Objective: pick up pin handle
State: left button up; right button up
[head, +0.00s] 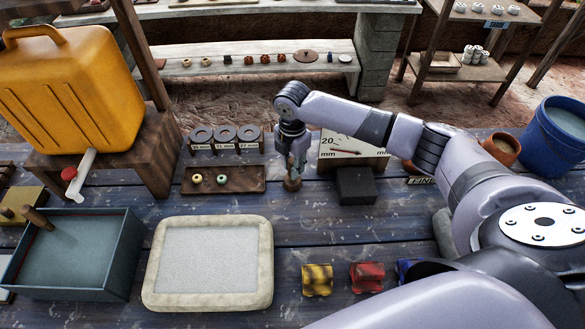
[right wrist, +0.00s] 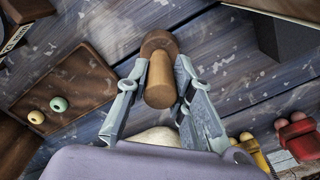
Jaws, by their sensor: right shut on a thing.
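The pin handle is a light wooden peg on a darker round wooden base. In the head view the pin handle (head: 292,184) shows just below my right gripper (head: 293,168), at the right of a small brown tray. In the right wrist view the pin handle (right wrist: 160,84) stands between the two fingers of my right gripper (right wrist: 158,78). The gripper is shut on it, and the fingers hide its sides. I cannot tell whether its base touches the table. My left gripper is not in view.
The brown tray (head: 240,179) holds two small beads. A framed pad (head: 160,264), a teal water tub (head: 122,254) and yellow and red blocks lie nearer. Bare planks show around the pin.

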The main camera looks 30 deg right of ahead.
jog(key=shift+r, duration=0.15)
grip_shut()
notch_tip(320, 180, up, 20)
jog(key=b, duration=0.2)
jog(key=shift+b, duration=0.3)
jog(key=shift+o, duration=2.1)
grip_release()
grip_shut()
